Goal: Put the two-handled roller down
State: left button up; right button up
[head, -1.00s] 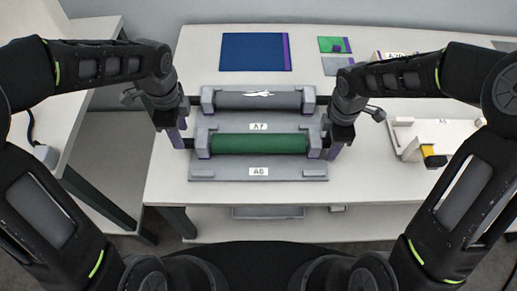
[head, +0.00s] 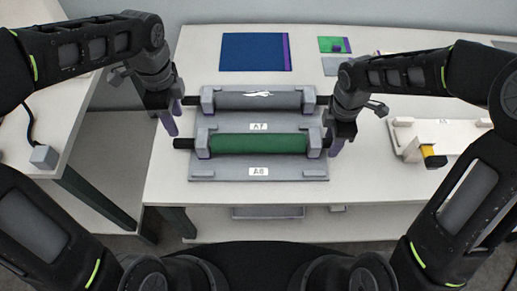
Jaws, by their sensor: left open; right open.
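The green two-handled roller (head: 258,145) lies level across the front cradle (head: 258,173), labelled A6, between its two end blocks. Its black left handle (head: 182,143) sticks out free on the left. My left gripper (head: 170,128) is open, above and left of that handle and apart from it. My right gripper (head: 335,146) is open at the roller's right end, with its fingers pointing down around or beside the right handle; I cannot tell which, as the gripper hides that handle.
A grey roller (head: 258,100) lies in the rear cradle, labelled A7, close behind. A blue panel (head: 252,52) and small green and grey squares lie at the back of the white table (head: 195,220). A pale fixture (head: 405,138) with a yellow-black part stands right.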

notch_tip(320, 180, up, 10)
jog(key=shift+r, duration=0.2)
jog(key=shift+s+f, duration=0.1)
jog(key=shift+s, duration=0.05)
dwell(0.5)
